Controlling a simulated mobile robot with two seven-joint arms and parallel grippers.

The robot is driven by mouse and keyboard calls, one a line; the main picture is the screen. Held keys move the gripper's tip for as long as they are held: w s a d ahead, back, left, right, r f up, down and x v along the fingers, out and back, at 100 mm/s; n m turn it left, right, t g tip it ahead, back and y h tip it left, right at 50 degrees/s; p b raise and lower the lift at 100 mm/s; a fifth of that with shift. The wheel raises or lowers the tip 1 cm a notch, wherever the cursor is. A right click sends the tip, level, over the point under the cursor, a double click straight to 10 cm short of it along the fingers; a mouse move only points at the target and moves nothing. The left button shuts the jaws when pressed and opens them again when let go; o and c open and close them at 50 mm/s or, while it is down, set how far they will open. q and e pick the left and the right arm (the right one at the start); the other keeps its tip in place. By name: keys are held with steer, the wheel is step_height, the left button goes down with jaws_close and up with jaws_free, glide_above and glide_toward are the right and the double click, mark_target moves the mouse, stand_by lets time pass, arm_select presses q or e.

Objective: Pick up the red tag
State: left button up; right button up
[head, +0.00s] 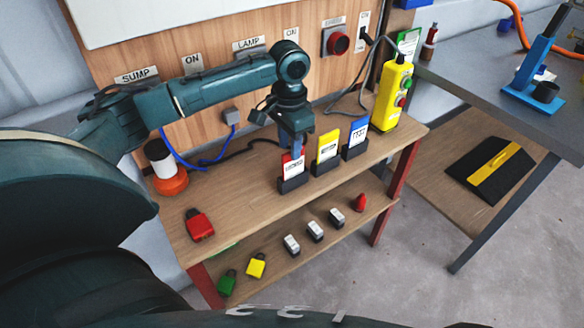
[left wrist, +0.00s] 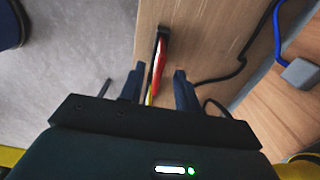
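The red tag (head: 291,168), with a white label, stands upright in a dark holder (head: 293,184) on the upper wooden shelf. My left gripper (head: 293,148) is just above it, pointing down, and hides its top edge. In the left wrist view, the red tag (left wrist: 159,62) shows edge-on between the fingertips of my left gripper (left wrist: 158,76). The fingers are open, with a gap on both sides of the tag. My right gripper is not in view.
A yellow tag (head: 327,147) and a blue tag (head: 357,137) stand in holders close to the right. A yellow pendant control (head: 392,93) stands beyond them.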

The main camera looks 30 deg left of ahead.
mark_target(293, 165)
arm_select(q)
steer(key=f, duration=0.5)
steer(key=w+f, duration=0.1)
steer(key=f, duration=0.1)
steer(key=shift+d+f, duration=0.2)
steer(key=shift+c, duration=0.2)
jaws_close()
